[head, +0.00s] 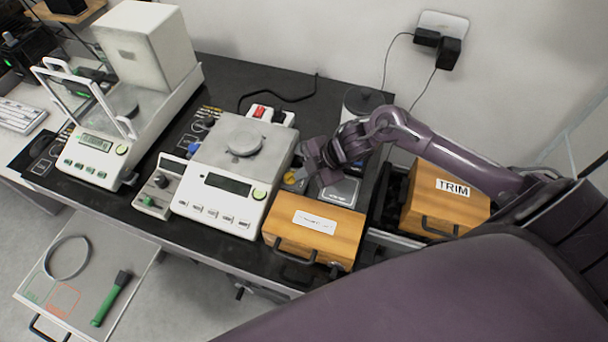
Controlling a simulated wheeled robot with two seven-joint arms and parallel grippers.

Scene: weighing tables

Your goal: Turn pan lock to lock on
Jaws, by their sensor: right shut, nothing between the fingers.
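A white balance (225,180) with a round metal pan (246,143) and a dark, blank display stands mid-table. I cannot tell for sure which part is the pan lock. A small grey box (155,195) with a dark knob and a green spot sits against the balance's left side, and a small blue part shows just above it. My right gripper (318,160) is shut and empty, right of the balance and above small items behind the wooden box. My arm and gripper partly hide those items. My left gripper is not in view.
A wooden box (315,232) with a white label stands right of the balance. A wooden TRIM box (446,200) is farther right. An analytical balance (95,145) with a glass shield stands left. A red switch strip (268,114) and black cable lie behind.

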